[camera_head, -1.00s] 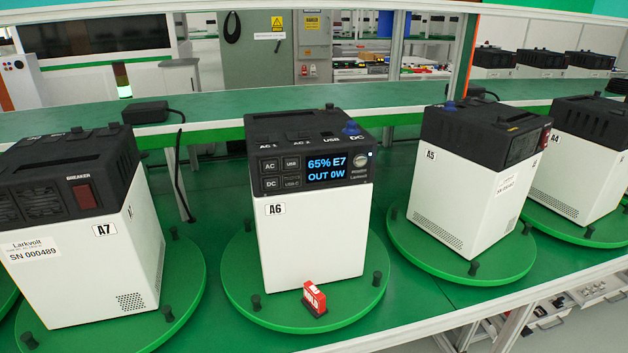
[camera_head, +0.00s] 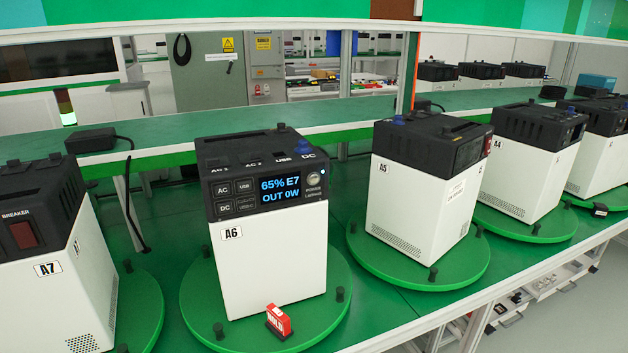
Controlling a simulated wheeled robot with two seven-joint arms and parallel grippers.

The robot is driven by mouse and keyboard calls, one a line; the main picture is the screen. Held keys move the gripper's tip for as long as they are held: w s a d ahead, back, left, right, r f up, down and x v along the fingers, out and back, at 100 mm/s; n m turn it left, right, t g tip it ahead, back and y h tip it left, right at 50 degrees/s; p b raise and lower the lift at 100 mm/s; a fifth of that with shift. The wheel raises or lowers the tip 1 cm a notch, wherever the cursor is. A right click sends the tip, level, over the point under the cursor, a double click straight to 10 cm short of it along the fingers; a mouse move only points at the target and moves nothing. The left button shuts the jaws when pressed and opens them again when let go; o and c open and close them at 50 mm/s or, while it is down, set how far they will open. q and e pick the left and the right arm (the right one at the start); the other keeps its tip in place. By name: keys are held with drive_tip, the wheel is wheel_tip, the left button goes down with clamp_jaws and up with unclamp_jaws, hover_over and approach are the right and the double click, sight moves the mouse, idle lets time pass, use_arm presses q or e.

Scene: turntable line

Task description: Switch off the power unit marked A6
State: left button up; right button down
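The power unit A6 (camera_head: 268,262) stands upright on a round green turntable (camera_head: 196,312) left of the middle. It has a white body and a black top. Its front panel faces me, with a lit blue display (camera_head: 280,189) reading "65% E7" and "OUT 0W". A round silver power button (camera_head: 313,180) sits right of the display, with a small light above it. AC, USB and DC buttons are at the left of the panel. A red HOLD block (camera_head: 278,321) stands on the turntable in front of the unit. Neither gripper is in view.
Unit A7 (camera_head: 38,272) stands at the left, its red breaker switch facing me. Unit A5 (camera_head: 415,200) stands to the right on its own turntable, with more units beyond. A black adapter (camera_head: 92,141) with a cable lies on the green shelf behind.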

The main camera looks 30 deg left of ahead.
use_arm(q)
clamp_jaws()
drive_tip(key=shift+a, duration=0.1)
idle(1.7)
